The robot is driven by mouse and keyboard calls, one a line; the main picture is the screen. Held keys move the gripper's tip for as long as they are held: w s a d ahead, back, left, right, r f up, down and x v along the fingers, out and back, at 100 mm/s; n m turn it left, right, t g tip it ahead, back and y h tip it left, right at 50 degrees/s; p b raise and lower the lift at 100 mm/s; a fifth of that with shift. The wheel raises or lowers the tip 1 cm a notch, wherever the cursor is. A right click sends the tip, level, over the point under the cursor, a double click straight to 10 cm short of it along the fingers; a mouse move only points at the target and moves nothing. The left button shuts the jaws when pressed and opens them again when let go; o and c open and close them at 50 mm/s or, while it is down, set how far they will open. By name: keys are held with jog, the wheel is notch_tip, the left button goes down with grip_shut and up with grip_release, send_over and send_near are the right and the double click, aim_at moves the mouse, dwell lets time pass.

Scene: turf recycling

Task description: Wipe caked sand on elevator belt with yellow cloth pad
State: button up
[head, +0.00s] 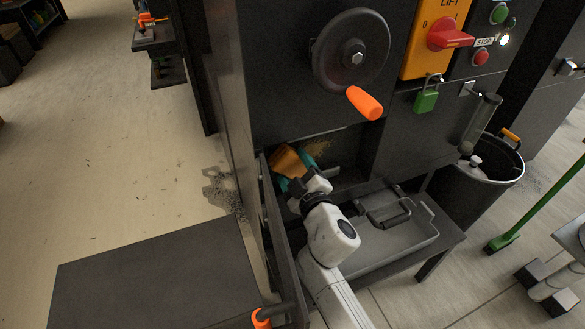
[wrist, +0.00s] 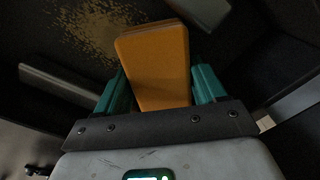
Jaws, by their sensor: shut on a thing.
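My gripper (head: 296,184) reaches into the dark opening low in the machine. It is shut on the yellow cloth pad (head: 289,160), which looks orange-yellow in this light. In the wrist view the pad (wrist: 154,62) stands out between the teal fingers of my gripper (wrist: 160,88). The caked sand (head: 318,149) is a tan speckled patch on the dark belt surface, just right of the pad in the head view. In the wrist view the sand (wrist: 100,30) lies to the upper left of the pad. I cannot tell whether the pad touches the belt.
A grey tray (head: 385,255) sits on a low shelf right of my arm. An open panel (head: 283,245) stands close on the left. Above the opening are a handwheel (head: 350,50) with orange handle and a red lift switch (head: 450,34). A black bucket (head: 483,185) stands at right.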

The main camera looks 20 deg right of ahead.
aim_at(333, 144)
jog(key=d+p, duration=0.2)
jog(key=d, duration=0.2)
jog(key=shift+r+p, duration=0.15)
jog(key=shift+p, duration=0.25)
jog(key=shift+d+p, duration=0.8)
jog(key=shift+d, duration=0.45)
jog(key=shift+d+r+p, duration=0.1)
jog(key=shift+d+p, duration=0.4)
jog(key=shift+p, duration=0.05)
jog(key=shift+d+f+p, duration=0.2)
jog(key=shift+d+p, duration=0.75)
jog(key=shift+d, duration=0.3)
jog(key=shift+d+r+p, duration=0.1)
jog(key=shift+d+p, duration=0.9)
jog(key=shift+d, duration=0.7)
